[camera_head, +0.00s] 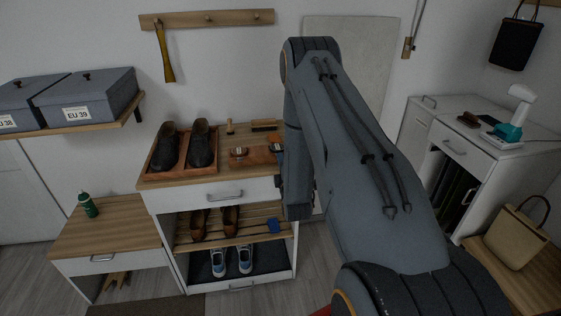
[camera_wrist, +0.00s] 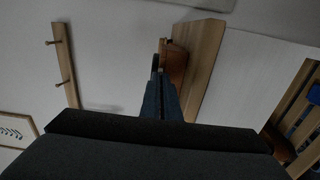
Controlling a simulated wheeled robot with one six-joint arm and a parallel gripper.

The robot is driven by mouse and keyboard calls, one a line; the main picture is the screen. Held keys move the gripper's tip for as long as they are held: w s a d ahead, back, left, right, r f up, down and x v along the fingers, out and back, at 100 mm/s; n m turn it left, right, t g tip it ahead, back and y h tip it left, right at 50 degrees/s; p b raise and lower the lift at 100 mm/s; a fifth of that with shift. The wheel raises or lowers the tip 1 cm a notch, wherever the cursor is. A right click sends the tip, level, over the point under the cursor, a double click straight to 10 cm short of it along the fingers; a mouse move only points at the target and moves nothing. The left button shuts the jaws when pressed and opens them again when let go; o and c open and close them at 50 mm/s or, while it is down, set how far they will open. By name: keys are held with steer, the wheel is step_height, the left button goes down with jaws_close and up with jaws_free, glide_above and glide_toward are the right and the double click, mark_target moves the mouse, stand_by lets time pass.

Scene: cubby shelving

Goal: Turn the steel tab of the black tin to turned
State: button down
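My gripper (camera_wrist: 161,82) shows in the wrist view as two blue-grey fingers lying close together, with only a thin dark line between them. Their tips are beside a brown leather thing (camera_wrist: 177,62) at the edge of a wooden top. A small dark rounded shape (camera_wrist: 154,66) shows at the fingertips; I cannot tell whether it is the black tin. No steel tab can be made out, nor whether anything is between the tips. In the head view my arm hides most of the gripper, at the right end of the shoe cabinet (camera_head: 222,191).
A tray (camera_head: 153,168) with dark shoes and a brown leather piece (camera_head: 251,159) with small items lie on the cabinet top. Shoes stand on the shelves below. A peg rail (camera_head: 207,18) is on the wall above. A white cabinet (camera_head: 480,126) stands at the right.

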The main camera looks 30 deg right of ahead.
steer(key=shift+m, duration=0.3)
steer(key=m+b, duration=0.1)
steer(key=m, duration=0.2)
steer(key=m+b, duration=0.1)
steer(key=m, duration=0.2)
steer(key=shift+m+b, duration=0.3)
steer(key=shift+b, duration=0.05)
steer(key=m+b, duration=0.1)
steer(key=m, duration=0.3)
steer(key=shift+f+m, duration=0.1)
steer(key=shift+m, duration=0.3)
steer(key=shift+s+f+m+b, duration=0.15)
steer(key=shift+m+b, duration=0.3)
steer(key=shift+m, duration=0.35)
stand_by(1.6)
steer(key=c, duration=2)
jaws_free()
steer(key=shift+r, duration=0.2)
